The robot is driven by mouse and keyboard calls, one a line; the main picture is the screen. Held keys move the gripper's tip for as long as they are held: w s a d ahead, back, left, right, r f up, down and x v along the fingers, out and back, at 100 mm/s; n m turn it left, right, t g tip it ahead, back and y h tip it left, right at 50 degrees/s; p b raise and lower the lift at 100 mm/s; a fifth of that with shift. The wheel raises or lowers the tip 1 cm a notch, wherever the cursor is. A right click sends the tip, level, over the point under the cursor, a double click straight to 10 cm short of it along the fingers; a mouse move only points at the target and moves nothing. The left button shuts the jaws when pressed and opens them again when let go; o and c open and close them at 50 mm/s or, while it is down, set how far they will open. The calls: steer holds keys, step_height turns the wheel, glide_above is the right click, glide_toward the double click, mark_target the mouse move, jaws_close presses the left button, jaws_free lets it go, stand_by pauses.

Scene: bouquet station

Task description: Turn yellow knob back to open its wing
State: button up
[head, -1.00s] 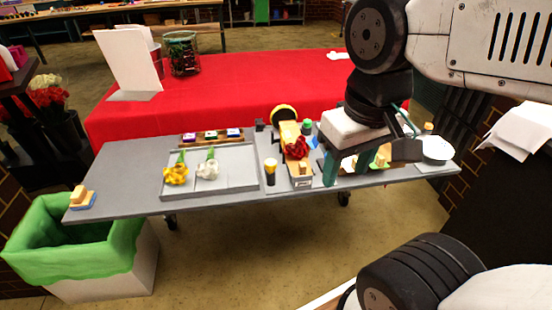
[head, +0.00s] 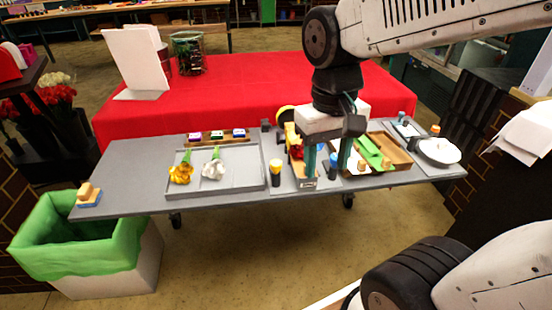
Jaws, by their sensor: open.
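The yellow knob (head: 277,166) has a yellow top on a dark body and stands at the left of the wrapping fixture (head: 306,184). A matching blue-topped knob (head: 333,160) stands at its right. A red flower (head: 296,152) lies in the fixture, partly hidden by my gripper. A yellow part (head: 291,135) shows behind the flower; I cannot tell whether it is the wing. My gripper (head: 324,174) points down, open, over the fixture's right side. It is right of the yellow knob and apart from it. The blue knob appears between its fingers; depth is unclear.
A grey tray (head: 216,188) with yellow and white flowers lies to the left. A wooden tray (head: 395,150) with a green piece and a white plate (head: 440,151) are to the right. A sponge-like block (head: 88,195) sits at the table's left end.

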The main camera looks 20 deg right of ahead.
mark_target(276, 162)
steer(key=w+f+m, duration=0.1)
steer(key=w+m, duration=0.2)
steer(key=w, duration=0.3)
steer(key=w+a+f+m, duration=0.1)
steer(key=w+f+m, duration=0.1)
steer(key=w, duration=0.4)
steer(key=w+f+m, duration=0.2)
steer(key=w+m, duration=0.3)
steer(key=w, duration=0.1)
steer(key=shift+a+f+t, duration=0.25)
steer(key=shift+a+t, duration=0.05)
steer(key=shift+a, duration=0.05)
steer(key=shift+w+r+m, duration=0.1)
steer(key=shift+m, duration=0.5)
steer(key=shift+f+m, duration=0.3)
steer(key=shift+f, duration=0.1)
step_height(276, 162, down, 7)
steer(key=shift+f, duration=0.1)
steer(key=c, duration=1)
